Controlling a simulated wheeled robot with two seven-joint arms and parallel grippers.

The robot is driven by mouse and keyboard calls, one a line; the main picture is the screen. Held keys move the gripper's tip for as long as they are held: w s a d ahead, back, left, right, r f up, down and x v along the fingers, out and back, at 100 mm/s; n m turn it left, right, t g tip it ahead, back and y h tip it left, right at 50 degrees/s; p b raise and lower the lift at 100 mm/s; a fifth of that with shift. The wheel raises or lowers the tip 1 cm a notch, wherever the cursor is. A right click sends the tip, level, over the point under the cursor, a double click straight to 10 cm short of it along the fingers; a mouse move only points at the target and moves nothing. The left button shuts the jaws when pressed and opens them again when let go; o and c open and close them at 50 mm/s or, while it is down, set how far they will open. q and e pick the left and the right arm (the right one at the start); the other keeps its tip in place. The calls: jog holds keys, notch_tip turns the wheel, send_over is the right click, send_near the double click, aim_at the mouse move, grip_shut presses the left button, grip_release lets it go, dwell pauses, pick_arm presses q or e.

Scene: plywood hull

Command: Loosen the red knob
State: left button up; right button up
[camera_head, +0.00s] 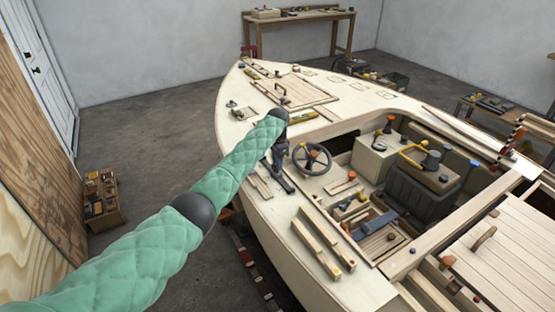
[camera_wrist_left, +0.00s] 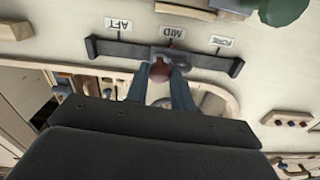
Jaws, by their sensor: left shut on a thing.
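In the left wrist view the red knob (camera_wrist_left: 160,71) sits on a grey sliding piece (camera_wrist_left: 178,56) on a dark rail (camera_wrist_left: 117,47). Labels AFT, MID and FORE stand along the rail, and the piece is by the MID label (camera_wrist_left: 172,33). My left gripper (camera_wrist_left: 161,77) is shut on the red knob, one blue finger on each side. In the head view my left gripper (camera_head: 281,153) is over the rail (camera_head: 283,182) on the side deck, and the knob is hidden there. My right gripper is not in view.
A steering wheel (camera_head: 312,158) stands just right of my left gripper. Wooden strips (camera_head: 317,248) lie on the deck nearer the front. The cockpit holds a dark seat (camera_head: 418,190) and loose items. A workbench (camera_head: 298,16) is at the back wall.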

pick_arm(q)
jog(key=n+p, duration=0.2)
jog(key=n, duration=0.3)
jog(key=shift+d+r+n, duration=0.1)
jog(key=shift+n, duration=0.2)
jog(key=shift+n+p, duration=0.55)
jog(key=shift+n, duration=0.35)
jog(key=n+p, duration=0.1)
jog(key=n, duration=0.1)
jog(key=shift+n, duration=0.3)
jog(key=shift+n+p, duration=0.5)
jog(key=shift+n, duration=1.5)
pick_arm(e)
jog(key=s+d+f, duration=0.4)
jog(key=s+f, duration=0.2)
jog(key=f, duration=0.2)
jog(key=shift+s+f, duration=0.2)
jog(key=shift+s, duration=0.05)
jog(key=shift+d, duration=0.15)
pick_arm(q)
jog(key=o, duration=1)
jog(key=shift+f, duration=0.2)
jog(key=shift+r, duration=0.15)
